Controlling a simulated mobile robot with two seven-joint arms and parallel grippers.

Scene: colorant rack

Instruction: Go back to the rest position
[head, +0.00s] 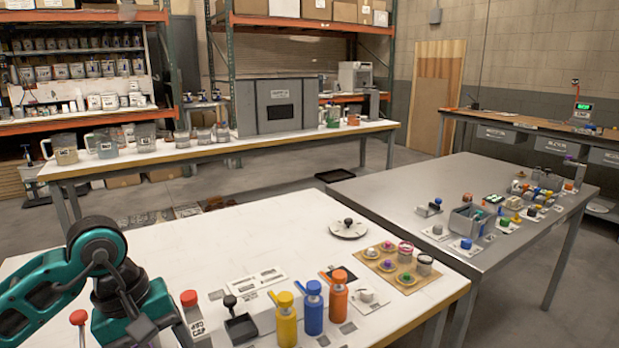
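Part of my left arm, teal and black, shows at the lower left in the head view, in front of the near white table (200,240). No fingers of my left gripper can be made out; the arm runs out of the bottom edge. My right arm and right gripper are not in view. On the near table stand a yellow bottle (286,320), a blue bottle (312,308) and an orange bottle (338,302) in a row, upright.
A brown board (404,283) with small knobs and jars lies right of the bottles, and a round white plate (349,229) behind them. A red-topped item (189,298) stands close to my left arm. A grey metal table (390,195) with several small parts stands right. The near table's middle is clear.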

